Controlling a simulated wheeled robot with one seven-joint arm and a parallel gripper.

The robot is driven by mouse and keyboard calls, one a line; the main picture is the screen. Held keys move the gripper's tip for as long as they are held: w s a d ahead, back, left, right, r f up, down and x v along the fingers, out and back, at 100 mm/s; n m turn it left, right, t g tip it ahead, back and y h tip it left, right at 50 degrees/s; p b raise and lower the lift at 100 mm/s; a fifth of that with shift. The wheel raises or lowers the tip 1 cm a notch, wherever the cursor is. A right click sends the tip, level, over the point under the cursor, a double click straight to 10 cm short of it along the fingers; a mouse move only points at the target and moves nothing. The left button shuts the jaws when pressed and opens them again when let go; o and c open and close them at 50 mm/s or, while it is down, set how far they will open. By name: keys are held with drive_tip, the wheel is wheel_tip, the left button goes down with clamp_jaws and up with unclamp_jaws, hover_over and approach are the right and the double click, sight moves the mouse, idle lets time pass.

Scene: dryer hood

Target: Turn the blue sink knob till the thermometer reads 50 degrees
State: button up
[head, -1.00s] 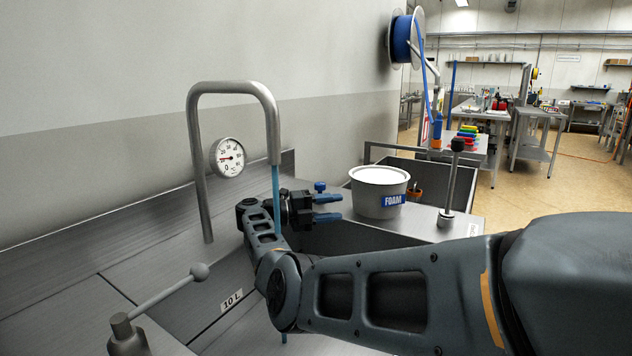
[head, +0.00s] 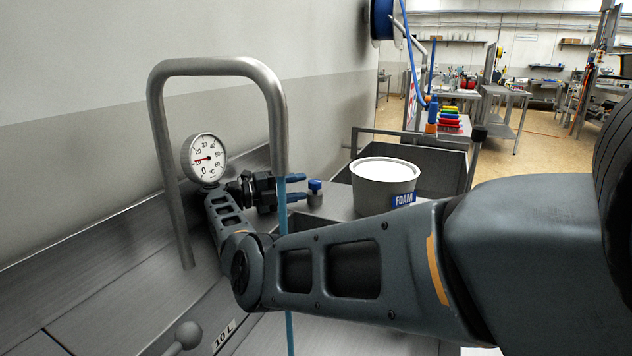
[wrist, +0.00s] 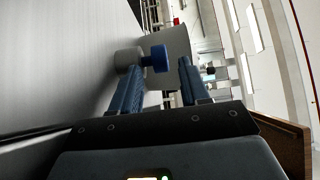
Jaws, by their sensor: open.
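The blue sink knob (head: 315,186) sits on a small grey fitting on the steel counter behind the sink. My gripper (head: 304,187) is open, its blue fingers pointing right at the knob, close to it. In the wrist view the knob (wrist: 157,58) shows between and just beyond the fingertips (wrist: 160,66); whether it touches either finger I cannot tell. The round white thermometer (head: 207,159) hangs by the bent steel faucet pipe; its red needle points left, at roughly 10 to 20. Blue water (head: 282,215) runs from the spout, in front of my gripper.
A grey tub labelled FOAM (head: 384,192) stands on the counter just right of the knob. The steel faucet pipe (head: 157,130) arches over my wrist. A lever with a ball end (head: 188,334) is at the lower left. A dark bin (head: 440,168) lies behind the tub.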

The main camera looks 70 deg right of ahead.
sight(317, 180)
drive_tip(key=p+x, duration=0.2)
drive_tip(key=x, duration=0.4)
drive_tip(key=shift+r, duration=0.1)
drive_tip(key=shift+s+d, duration=0.35)
drive_tip(key=shift+s, duration=0.1)
drive_tip(key=shift+c, duration=0.3)
clamp_jaws()
